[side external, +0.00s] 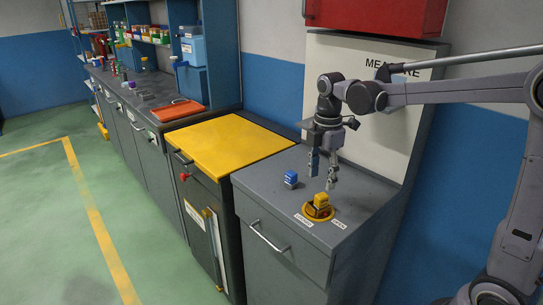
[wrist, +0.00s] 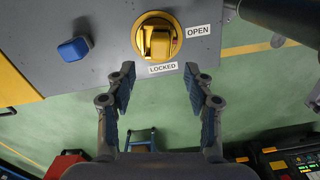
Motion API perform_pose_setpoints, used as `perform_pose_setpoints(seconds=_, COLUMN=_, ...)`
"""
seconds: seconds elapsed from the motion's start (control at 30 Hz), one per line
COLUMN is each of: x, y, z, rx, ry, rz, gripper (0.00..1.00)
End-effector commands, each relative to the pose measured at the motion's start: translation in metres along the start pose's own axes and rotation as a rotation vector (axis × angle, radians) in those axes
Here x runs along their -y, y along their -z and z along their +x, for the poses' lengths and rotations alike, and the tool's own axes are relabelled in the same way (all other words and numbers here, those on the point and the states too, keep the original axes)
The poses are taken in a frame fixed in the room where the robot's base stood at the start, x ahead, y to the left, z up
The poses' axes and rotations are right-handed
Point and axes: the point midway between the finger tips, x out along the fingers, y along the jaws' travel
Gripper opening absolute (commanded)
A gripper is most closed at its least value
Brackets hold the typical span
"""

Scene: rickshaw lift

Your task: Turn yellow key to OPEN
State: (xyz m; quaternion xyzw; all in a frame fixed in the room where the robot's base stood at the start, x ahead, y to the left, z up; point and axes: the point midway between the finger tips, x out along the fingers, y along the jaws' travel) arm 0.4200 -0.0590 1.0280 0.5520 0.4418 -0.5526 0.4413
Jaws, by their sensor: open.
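The yellow key (wrist: 159,42) sits in a round yellow base on the grey cabinet top. In the wrist view its grip lies in line with the LOCKED label (wrist: 163,68), and the OPEN label (wrist: 198,30) is to its right. In the side external view the key (side external: 321,201) is near the cabinet's front edge, with the labels on either side. My gripper (wrist: 157,75) is open and empty, its two fingers apart with the key just beyond the tips. In the side external view my gripper (side external: 322,170) hangs above the key, pointing down.
A blue block (wrist: 74,50) stands left of the key, and also shows in the side external view (side external: 291,179). A yellow-topped cabinet (side external: 225,145) adjoins on the left. A white MEASURE panel (side external: 360,105) rises behind. The grey top around the key is otherwise clear.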

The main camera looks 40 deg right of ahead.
Motion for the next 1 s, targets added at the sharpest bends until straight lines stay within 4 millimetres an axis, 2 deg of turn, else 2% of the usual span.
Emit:
perform_pose_setpoints(seconds=0.2, x=0.000, y=0.000, z=0.035, rx=0.000, ry=-0.001, rz=0.001, gripper=0.53)
perform_pose_setpoints(seconds=0.4, x=-0.001, y=0.000, z=0.060, rx=0.000, ry=-0.001, rz=0.001, gripper=0.53)
perform_pose_setpoints(seconds=0.6, x=0.000, y=0.000, z=0.071, rx=0.000, ry=-0.001, rz=0.001, gripper=0.53)
perform_pose_setpoints(seconds=0.9, x=0.000, y=0.000, z=0.073, rx=0.000, ry=-0.001, rz=0.002, gripper=0.53)
perform_pose_setpoints(seconds=0.93, x=0.000, y=0.000, z=0.073, rx=0.000, ry=-0.001, rz=0.002, gripper=0.50)
perform_pose_setpoints(seconds=1.0, x=0.000, y=0.000, z=0.073, rx=0.000, ry=-0.001, rz=0.002, gripper=0.30)
